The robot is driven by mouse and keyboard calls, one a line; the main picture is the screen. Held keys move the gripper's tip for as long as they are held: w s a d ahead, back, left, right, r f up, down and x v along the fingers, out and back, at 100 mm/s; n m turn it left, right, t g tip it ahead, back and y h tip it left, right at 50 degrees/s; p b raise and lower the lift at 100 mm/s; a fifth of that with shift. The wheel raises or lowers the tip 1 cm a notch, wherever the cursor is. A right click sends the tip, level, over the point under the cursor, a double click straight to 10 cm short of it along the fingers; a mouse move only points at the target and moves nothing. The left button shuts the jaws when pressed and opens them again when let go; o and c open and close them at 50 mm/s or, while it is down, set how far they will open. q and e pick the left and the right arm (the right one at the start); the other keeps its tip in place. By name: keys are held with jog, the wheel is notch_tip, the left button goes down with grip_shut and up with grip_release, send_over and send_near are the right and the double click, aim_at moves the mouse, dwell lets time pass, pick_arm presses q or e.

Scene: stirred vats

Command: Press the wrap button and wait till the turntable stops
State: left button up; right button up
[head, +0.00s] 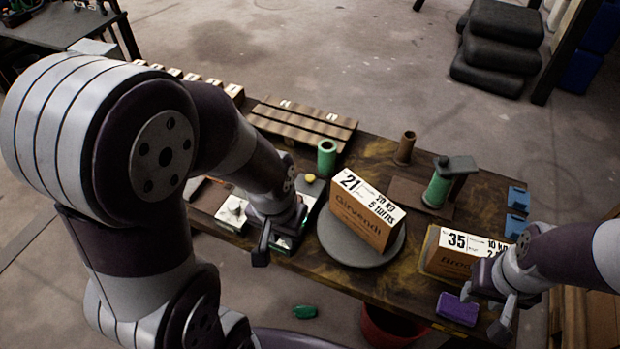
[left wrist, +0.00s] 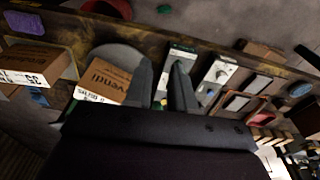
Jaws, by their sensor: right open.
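The grey round turntable (head: 345,252) stands mid-table and carries a brown carton (head: 362,215) labelled 21 and "5 turns". They also show in the left wrist view, the carton (left wrist: 108,78) on the disc (left wrist: 112,52). My left gripper (head: 280,228) is just left of the turntable, over a small control box (head: 285,243) that it partly hides. In the left wrist view, its two fingers (left wrist: 164,82) are apart with nothing between them. I cannot make out which control is the wrap button. My right gripper (head: 487,307) is open and empty near the front right, beside a second carton.
The carton labelled 35 (head: 452,255) stands at the right. A purple block (head: 457,309) lies near the front edge. Green film rolls (head: 327,158) (head: 437,190) stand behind the turntable. A slatted pallet (head: 303,121) lies at the back left. A red bin (head: 388,328) stands below the front edge.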

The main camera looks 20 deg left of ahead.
pick_arm(q)
grip_shut()
dwell(1.4)
